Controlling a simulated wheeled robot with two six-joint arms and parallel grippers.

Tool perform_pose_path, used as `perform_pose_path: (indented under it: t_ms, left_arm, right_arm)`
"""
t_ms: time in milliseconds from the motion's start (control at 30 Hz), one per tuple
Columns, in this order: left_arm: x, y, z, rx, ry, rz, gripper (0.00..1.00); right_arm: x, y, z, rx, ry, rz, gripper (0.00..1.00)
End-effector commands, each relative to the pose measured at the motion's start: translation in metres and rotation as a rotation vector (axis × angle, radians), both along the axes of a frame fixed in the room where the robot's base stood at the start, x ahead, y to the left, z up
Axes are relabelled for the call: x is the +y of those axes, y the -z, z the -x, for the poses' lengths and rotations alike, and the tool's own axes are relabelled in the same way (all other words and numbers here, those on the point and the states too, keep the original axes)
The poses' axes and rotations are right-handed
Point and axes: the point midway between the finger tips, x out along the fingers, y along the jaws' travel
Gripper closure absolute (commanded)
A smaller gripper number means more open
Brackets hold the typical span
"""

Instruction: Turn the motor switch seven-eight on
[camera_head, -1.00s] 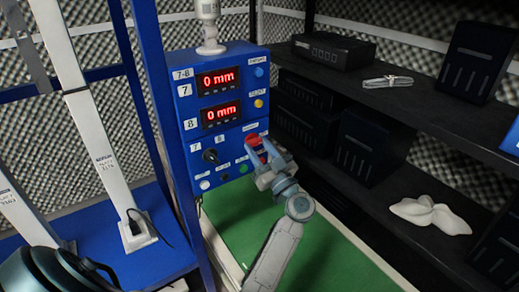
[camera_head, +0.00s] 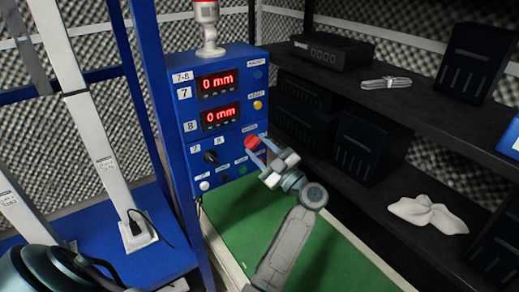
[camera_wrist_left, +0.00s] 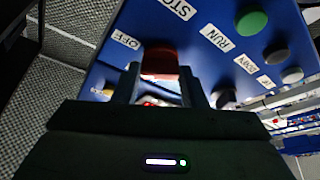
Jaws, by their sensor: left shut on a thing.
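The red motor switch (camera_head: 251,142) sits at the lower right of the blue control panel (camera_head: 187,133), in the head view. My left gripper (camera_head: 260,147) comes to it from the front right and is shut on it. In the left wrist view the red switch (camera_wrist_left: 160,62) lies between the two fingers (camera_wrist_left: 164,85). An OFF label (camera_wrist_left: 126,39) shows to the left of the switch there. The switch's exact angle is partly hidden by the fingers. My right gripper is not in view.
Two displays (camera_head: 218,82) read 0 mm. A black selector knob (camera_head: 210,157) and several small buttons sit left of the switch. A green button (camera_wrist_left: 251,22) shows in the wrist view. A beacon (camera_head: 208,25) tops the panel; dark shelves (camera_head: 400,110) stand at the right.

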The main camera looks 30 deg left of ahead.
Motion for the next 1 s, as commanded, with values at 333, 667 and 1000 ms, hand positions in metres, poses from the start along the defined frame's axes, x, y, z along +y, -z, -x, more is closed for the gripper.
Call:
perform_pose_path:
  t_ms: [333,667,1000]
  left_arm:
    - [-0.001,0.000,-0.003,-0.304,0.001,0.128,0.85]
    - [-0.002,-0.002,-0.004,-0.591,0.001,0.247,0.85]
    - [-0.002,-0.005,-0.004,-0.827,0.000,0.344,0.85]
  right_arm:
    - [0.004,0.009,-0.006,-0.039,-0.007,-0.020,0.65]
    - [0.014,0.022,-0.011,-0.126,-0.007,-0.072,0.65]
    - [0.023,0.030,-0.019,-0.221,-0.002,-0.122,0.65]
